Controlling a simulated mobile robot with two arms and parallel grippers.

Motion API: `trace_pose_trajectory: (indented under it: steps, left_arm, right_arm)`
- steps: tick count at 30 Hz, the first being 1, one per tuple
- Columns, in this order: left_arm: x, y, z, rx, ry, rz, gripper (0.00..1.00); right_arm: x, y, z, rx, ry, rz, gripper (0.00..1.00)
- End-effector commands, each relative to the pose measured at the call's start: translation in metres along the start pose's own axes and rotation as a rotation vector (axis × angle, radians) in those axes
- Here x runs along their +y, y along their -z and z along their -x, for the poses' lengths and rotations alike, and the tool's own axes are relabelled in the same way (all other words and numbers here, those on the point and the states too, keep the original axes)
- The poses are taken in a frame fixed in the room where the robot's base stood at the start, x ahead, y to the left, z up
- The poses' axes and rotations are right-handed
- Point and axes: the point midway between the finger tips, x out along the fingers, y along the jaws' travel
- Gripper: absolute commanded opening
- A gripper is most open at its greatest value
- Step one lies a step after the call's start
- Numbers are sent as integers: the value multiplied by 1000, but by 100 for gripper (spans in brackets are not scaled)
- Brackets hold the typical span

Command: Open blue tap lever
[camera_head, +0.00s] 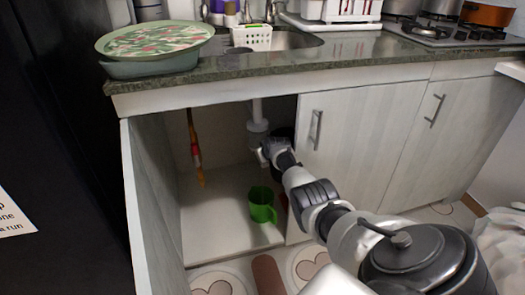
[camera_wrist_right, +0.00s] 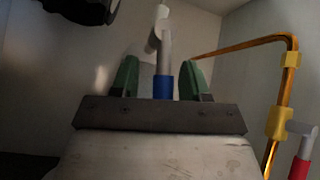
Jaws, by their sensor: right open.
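My right gripper (camera_wrist_right: 159,76) is open, its two green fingers standing left and right of the blue tap lever (camera_wrist_right: 163,87). The lever shows as a short blue piece on a grey tap body in the wrist view, partly hidden below by the gripper's dark edge. I cannot tell whether either finger touches it. In the head view my right arm reaches into the open cabinet under the sink, with the gripper (camera_head: 264,153) near the white drain pipe. The blue lever is hidden there. My left gripper is not in view.
A copper pipe with yellow fittings (camera_wrist_right: 277,122) and a red handle (camera_wrist_right: 299,168) stand to the right. A green mug (camera_head: 262,206) stands on the cabinet floor below my gripper. The open door (camera_head: 150,210) is at the left, the white drain pipe (camera_head: 257,125) behind.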

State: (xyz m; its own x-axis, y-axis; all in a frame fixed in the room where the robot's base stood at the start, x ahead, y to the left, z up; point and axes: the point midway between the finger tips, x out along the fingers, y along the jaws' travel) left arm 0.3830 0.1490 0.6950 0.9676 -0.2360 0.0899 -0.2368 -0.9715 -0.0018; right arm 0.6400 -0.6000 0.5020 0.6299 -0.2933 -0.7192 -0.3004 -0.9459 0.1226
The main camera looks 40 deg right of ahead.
Motion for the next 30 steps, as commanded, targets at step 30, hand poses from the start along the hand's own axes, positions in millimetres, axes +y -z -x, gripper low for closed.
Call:
trace_pose_trajectory:
  steps: [30]
  left_arm:
    - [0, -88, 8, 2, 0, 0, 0]
  right_arm:
    - [-35, -9, -20, -144, -525, 526, 45]
